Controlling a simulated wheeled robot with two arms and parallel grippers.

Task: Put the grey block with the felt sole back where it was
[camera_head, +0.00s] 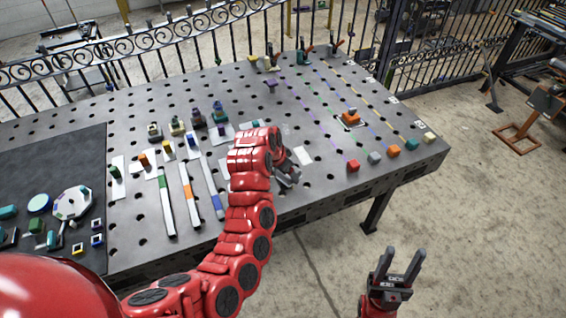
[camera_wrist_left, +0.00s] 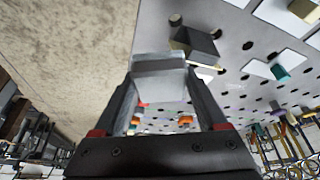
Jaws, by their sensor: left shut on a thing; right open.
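My left gripper (camera_head: 290,174) is over the front part of the perforated grey table (camera_head: 330,185). In the left wrist view its fingers (camera_wrist_left: 160,82) are shut on a grey block (camera_wrist_left: 158,68).
Red (camera_head: 352,165), grey (camera_head: 374,158) and orange (camera_head: 393,150) blocks stand in a row at the right. An orange device (camera_head: 350,116) stands behind them. A white card (camera_head: 304,156) lies near my left gripper. Coloured strips (camera_head: 188,196) and a dark mat (camera_head: 60,150) are at the left.

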